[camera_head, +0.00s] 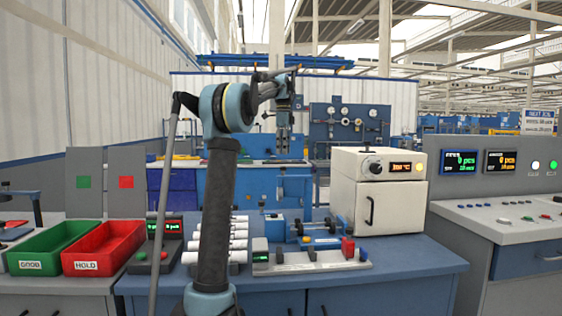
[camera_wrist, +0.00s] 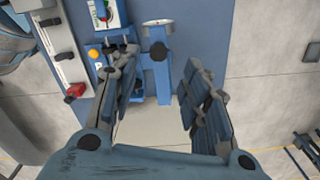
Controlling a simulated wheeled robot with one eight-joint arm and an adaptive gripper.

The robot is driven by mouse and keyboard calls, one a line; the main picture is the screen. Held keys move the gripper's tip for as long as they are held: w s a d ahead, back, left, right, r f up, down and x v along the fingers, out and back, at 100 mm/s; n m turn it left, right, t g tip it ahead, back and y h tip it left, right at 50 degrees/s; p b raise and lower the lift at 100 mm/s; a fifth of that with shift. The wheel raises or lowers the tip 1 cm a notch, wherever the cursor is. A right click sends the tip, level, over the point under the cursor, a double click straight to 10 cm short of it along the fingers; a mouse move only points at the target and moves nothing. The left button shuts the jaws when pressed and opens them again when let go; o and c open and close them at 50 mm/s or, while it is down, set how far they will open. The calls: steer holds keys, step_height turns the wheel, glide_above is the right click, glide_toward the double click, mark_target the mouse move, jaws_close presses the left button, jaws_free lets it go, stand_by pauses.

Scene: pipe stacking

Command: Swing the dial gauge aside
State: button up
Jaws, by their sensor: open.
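In the wrist view, a round white-faced part that looks like the dial gauge (camera_wrist: 158,23) sits at the top centre, with a dark round knob (camera_wrist: 158,50) just below it. A blue bar (camera_wrist: 164,82) runs down from there between my fingers. My gripper (camera_wrist: 160,78) is open, with its two dark fingers apart on either side of the bar and nothing clearly held. In the head view, my gripper (camera_head: 283,135) hangs above the blue bench, beyond the roller fixture (camera_head: 315,232). I cannot make out the gauge face in the head view.
A grey strip with a red block (camera_head: 348,246) lies along the bench front. White pipes (camera_head: 238,240) lie in a rack left of it. A cream oven (camera_head: 376,190) stands right. Green (camera_head: 50,245) and red (camera_head: 103,247) bins are at left. The bench front right is clear.

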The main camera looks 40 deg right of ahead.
steer(key=shift+r, duration=1.2)
